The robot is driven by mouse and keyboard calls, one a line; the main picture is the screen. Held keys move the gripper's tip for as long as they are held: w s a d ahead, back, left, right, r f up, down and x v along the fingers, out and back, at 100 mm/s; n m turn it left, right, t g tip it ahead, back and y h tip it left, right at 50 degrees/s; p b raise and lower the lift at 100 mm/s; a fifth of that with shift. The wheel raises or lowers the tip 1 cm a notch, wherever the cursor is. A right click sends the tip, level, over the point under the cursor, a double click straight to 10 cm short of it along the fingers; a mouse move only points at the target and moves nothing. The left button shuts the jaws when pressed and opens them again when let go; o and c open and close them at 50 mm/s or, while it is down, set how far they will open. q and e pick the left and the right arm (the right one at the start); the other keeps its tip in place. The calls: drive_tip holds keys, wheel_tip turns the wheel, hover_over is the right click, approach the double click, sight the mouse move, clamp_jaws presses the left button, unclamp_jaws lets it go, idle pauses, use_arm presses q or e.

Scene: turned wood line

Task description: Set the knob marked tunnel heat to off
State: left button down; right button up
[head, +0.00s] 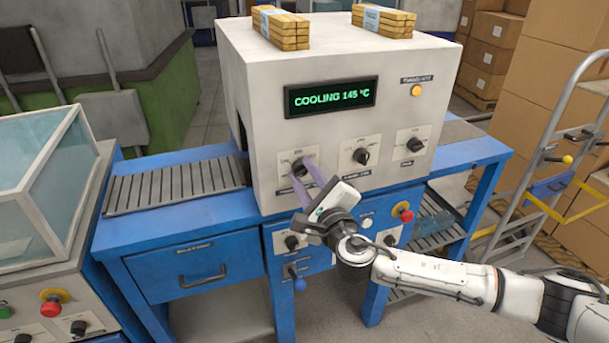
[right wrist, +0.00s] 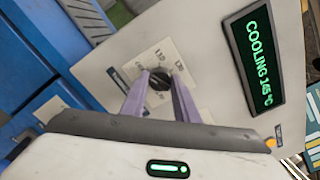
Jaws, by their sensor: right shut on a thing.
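A white tunnel machine (head: 235,75) stands on a blue bench. Its green display (head: 331,97) reads "COOLING 145 °C". My right gripper (head: 307,172) reaches up to the leftmost dark knob (head: 298,166) of the upper row and is shut on it. In the right wrist view, the purple fingers sit on both sides of this black knob (right wrist: 159,79), on a white plate with small marks. The plate's name is too small and partly covered to read, and the knob's exact setting cannot be told. My left gripper is not in view.
A middle knob (head: 361,156) and a right knob (head: 414,144) share the row. A roller conveyor (head: 177,183) lies left, a hand truck (head: 545,165) right.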

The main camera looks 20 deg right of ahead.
drive_tip(key=shift+n, duration=0.7)
drive_tip(key=o, duration=1.1)
drive_tip(key=shift+c, duration=0.2)
drive_tip(key=s, duration=1)
drive_tip(key=shift+s+d+b, duration=0.15)
drive_tip(key=shift+d+b, duration=0.05)
drive_tip(key=shift+b, duration=0.1)
